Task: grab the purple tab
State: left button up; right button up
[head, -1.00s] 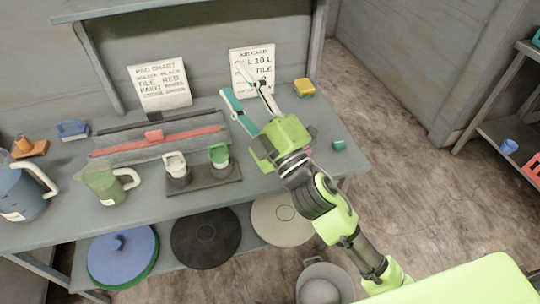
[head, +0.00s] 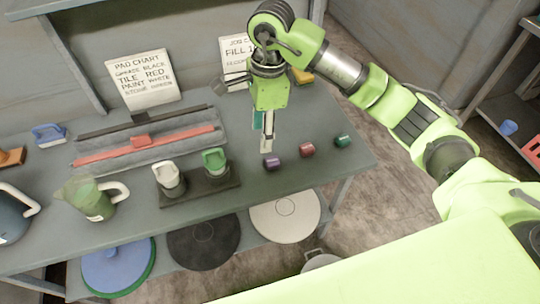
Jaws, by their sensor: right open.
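The purple tab (head: 273,163) is a small dark purple block on the grey bench top, near its front edge. It is the leftmost of a row of 3 small blocks. My right gripper (head: 266,140) points down just behind and above the purple tab, with its fingers apart and nothing seen between them. The fingertips appear just short of the tab; I cannot tell the exact height gap. My left gripper is not in view.
A red tab (head: 307,149) and a green tab (head: 343,142) stand to the right of the purple one. Two cards (head: 143,80) lean at the back.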

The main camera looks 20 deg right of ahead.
jog(key=d, duration=0.2)
jog(key=h+p, duration=0.1)
jog(key=p, duration=0.1)
send_over(272, 160)
notch_tip(272, 160, down, 8)
jog(key=shift+s+a+r, duration=0.1)
jog(key=shift+s+a, duration=0.05)
jog(key=f+p, duration=0.1)
jog(key=f, duration=0.1)
jog(key=f+p, duration=0.1)
jog(key=f, duration=0.1)
jog(key=shift+d+f, duration=0.2)
jog(key=shift+f, duration=0.45)
jog(key=c, duration=1.1)
